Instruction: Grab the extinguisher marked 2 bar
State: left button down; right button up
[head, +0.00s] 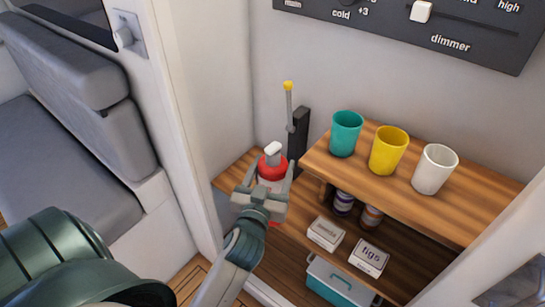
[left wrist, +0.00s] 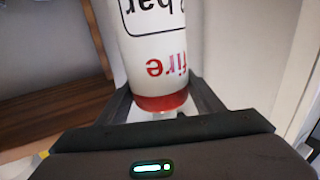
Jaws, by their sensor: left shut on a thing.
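The extinguisher (head: 272,165) has a red band and a white top in the head view. It stands upright at the left end of the lower wooden shelf, beside a dark bracket. In the left wrist view the extinguisher (left wrist: 160,45) is white with a red band, upside down in the picture. It reads "fire" and, in a black frame, "bar" after a partly cut-off digit that looks like a 2. My left gripper (head: 272,186) is shut on it, with one finger on each side; the fingers (left wrist: 160,98) also show in the left wrist view. My right gripper is not in view.
A teal cup (head: 346,133), a yellow cup (head: 389,150) and a white cup (head: 435,169) stand on the upper shelf (head: 400,197). Below are jars (head: 343,203), small boxes (head: 369,257) and a teal bin (head: 335,286). A lever (head: 289,105) rises behind the extinguisher. A white door post (head: 185,120) stands left.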

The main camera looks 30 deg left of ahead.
pick_arm(q)
jog(key=shift+s+d+r, duration=0.2)
jog(key=shift+s+d, duration=0.45)
jog(key=shift+s, duration=0.25)
